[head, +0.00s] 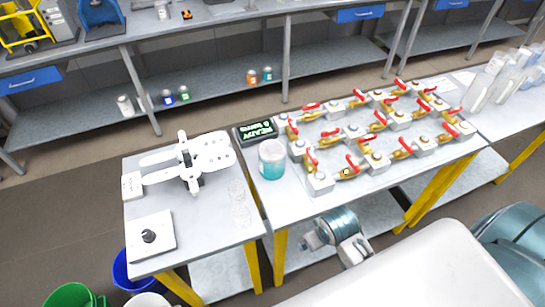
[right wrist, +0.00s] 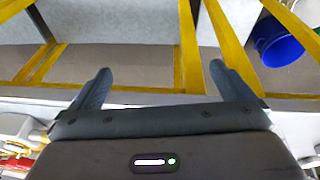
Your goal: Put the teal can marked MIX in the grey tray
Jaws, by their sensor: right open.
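A small teal can (head: 267,73) stands upright on the lower shelf of the long back bench in the head view, beside an orange can (head: 251,77). Its marking is too small to read. I cannot make out a grey tray for certain. My right gripper (right wrist: 160,70) is open and empty in the right wrist view, its two fingers spread wide. That view shows yellow table legs beyond the fingers and no can. My left gripper shows in neither view.
Green (head: 184,93), blue (head: 168,97) and white (head: 124,105) cans share the lower shelf. A table with red-handled valves (head: 375,140) and a teal-filled beaker (head: 271,160) stands in front, beside a smaller table (head: 215,240). A blue bucket (right wrist: 278,42) is on the floor.

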